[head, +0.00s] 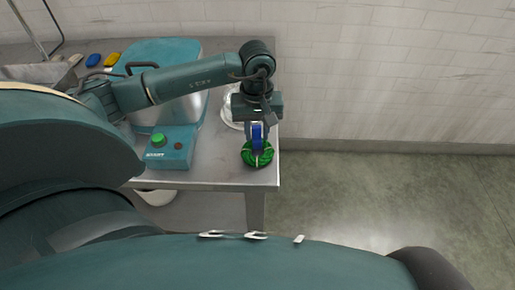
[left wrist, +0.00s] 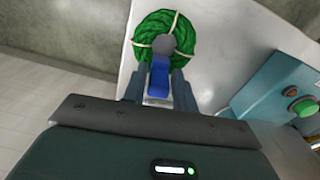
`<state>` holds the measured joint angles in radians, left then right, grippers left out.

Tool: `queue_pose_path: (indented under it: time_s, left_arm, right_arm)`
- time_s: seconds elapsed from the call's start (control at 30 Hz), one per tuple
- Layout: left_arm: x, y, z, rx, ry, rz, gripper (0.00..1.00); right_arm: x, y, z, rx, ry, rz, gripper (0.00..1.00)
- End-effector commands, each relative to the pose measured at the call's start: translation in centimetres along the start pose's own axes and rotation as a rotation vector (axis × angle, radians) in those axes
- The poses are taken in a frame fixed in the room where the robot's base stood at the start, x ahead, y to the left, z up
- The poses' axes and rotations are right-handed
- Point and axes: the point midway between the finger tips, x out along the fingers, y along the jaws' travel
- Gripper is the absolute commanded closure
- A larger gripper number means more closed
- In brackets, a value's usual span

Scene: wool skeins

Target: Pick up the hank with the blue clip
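A green hank (head: 257,156) with pale ties is at the front right corner of the metal table. A blue clip (head: 257,137) stands up from it. My left gripper (head: 257,142) points down over the hank, with a finger on each side of the clip. The left wrist view also shows the green hank (left wrist: 186,44), the blue clip (left wrist: 159,80) with a grey round end, and my left gripper's fingers (left wrist: 159,88) beside the clip. I cannot tell whether the fingers press on the clip. My right gripper is not in view.
A teal machine (head: 172,148) with a green button stands left of the hank on the table (head: 215,170). A whitish object (head: 230,110) is partly hidden behind my left gripper. Blue (head: 93,60) and yellow (head: 112,59) items lie at the back left. Right of the table is open floor.

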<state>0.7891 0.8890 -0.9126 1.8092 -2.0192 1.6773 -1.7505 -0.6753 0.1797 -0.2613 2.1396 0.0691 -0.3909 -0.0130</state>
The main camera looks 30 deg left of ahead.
Motion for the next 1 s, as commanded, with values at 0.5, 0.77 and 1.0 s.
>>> queue_pose_path:
  time_s: [0.5,0.77,1.0]
  left_arm:
    - [0.0,0.0,0.0,0.000,0.000,0.000,1.00]
    - [-0.7,0.1,-0.1,0.000,0.003,0.002,1.00]
    - [-5.0,0.1,-0.1,0.000,0.005,0.004,1.00]
  right_arm:
    - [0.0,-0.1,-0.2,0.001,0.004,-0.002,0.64]
    - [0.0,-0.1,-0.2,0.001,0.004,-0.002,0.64]
    - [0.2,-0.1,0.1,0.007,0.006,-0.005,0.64]
